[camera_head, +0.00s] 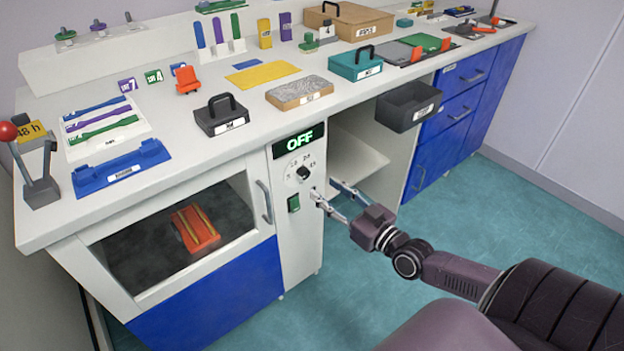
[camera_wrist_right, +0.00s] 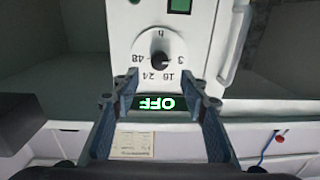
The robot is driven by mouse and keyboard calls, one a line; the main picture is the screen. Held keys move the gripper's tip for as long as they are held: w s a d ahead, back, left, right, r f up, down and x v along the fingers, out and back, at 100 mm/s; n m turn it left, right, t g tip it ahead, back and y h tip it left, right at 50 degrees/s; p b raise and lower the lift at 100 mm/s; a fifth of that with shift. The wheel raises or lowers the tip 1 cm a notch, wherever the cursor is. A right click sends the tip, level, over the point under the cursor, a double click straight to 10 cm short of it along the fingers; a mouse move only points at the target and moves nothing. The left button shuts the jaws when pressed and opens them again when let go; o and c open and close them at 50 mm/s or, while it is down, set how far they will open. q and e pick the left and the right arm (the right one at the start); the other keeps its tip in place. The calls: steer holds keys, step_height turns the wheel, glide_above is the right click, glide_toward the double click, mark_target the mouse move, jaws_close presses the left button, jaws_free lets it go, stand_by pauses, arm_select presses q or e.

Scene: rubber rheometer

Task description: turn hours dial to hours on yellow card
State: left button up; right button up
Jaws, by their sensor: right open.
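The hours dial (camera_head: 303,172) is a black knob on a white scale on the oven's control panel, below the lit OFF display (camera_head: 299,141). In the right wrist view the dial (camera_wrist_right: 158,62) appears upside down, with labels 3, 16, 24 and 48; its pale mark seems to be on the 3 side. The yellow card (camera_head: 30,130) at the far left reads 48 h. My right gripper (camera_head: 326,190) is open and empty in front of the panel; in its wrist view the fingers (camera_wrist_right: 163,86) point toward the dial, apparently apart from it. My left gripper is out of view.
A green switch (camera_head: 293,203) sits below the dial. The oven door handle (camera_head: 264,202) is just left of the panel, and an open shelf bay (camera_head: 358,158) lies right. A grey open bin (camera_head: 408,107) juts out above right. A red-knobbed lever (camera_head: 8,132) stands far left.

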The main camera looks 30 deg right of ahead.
mark_target(307, 175)
steer(key=w, duration=0.3)
steer(key=w+b, duration=0.1)
steer(key=shift+w+a, duration=0.25)
steer(key=shift+w, duration=0.05)
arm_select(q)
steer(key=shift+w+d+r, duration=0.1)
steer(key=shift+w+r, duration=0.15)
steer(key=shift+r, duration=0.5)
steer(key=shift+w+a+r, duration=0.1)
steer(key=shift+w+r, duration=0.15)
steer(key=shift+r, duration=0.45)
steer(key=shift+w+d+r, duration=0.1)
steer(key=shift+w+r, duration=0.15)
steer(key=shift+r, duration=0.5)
arm_select(e)
steer(key=shift+w+a, duration=0.15)
steer(key=shift+w, duration=0.9)
jaws_close()
